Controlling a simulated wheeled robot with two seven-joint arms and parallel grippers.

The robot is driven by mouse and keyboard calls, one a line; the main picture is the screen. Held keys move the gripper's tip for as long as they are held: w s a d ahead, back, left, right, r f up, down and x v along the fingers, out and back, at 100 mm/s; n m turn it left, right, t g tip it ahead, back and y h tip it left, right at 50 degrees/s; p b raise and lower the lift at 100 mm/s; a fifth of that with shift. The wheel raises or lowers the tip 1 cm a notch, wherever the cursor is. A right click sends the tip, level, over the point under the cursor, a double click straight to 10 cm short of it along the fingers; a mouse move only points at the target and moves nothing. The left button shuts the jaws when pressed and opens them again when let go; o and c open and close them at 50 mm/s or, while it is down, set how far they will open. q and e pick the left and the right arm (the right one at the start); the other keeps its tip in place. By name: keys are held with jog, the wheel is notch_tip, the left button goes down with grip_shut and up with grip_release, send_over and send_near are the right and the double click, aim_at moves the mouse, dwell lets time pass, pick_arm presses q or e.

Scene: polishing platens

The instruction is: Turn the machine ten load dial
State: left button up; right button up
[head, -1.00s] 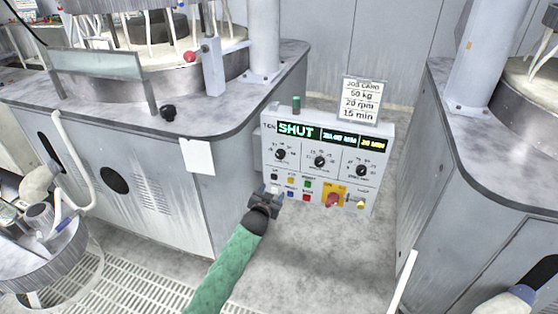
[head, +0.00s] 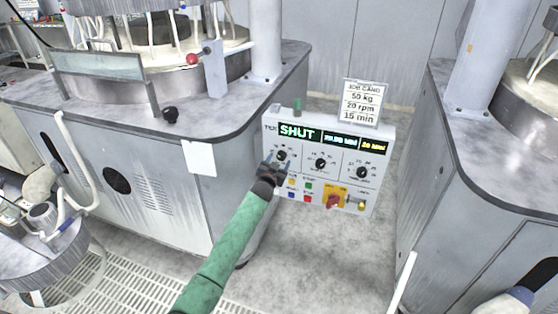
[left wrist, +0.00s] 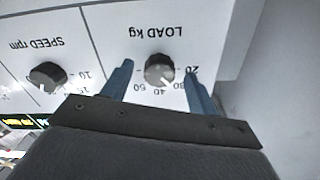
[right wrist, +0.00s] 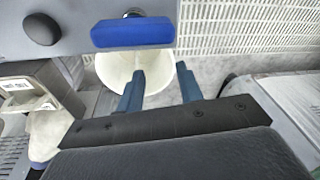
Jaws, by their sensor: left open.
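The machine ten panel (head: 330,185) is a pale box with a lit display (head: 322,137) reading SHUT and three black dials in a row. The load dial (left wrist: 160,69) shows in the left wrist view under upside-down "LOAD kg" lettering. In the head view the load dial (head: 281,155) is the leftmost one. My left gripper (left wrist: 160,80) is open, with one blue finger on each side of the load dial; whether they touch it I cannot tell. It also shows in the head view (head: 270,165), just at the dial. My right gripper (right wrist: 160,88) is open and empty, away from the panel.
The speed dial (left wrist: 47,76) sits beside the load dial. Below the dials are coloured buttons and a red switch on yellow (head: 334,201). A job card (head: 361,102) reads 50 kg, 20 rpm, 15 min. Platen machines stand left and right. A white bin (right wrist: 150,70) is below my right gripper.

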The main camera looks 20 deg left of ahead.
pick_arm(q)
jog(key=shift+w, duration=0.35)
pick_arm(e)
jog(key=shift+f, duration=0.3)
pick_arm(q)
jog(key=shift+c, duration=0.2)
jog(key=c, duration=0.9)
jog(key=shift+c, duration=0.2)
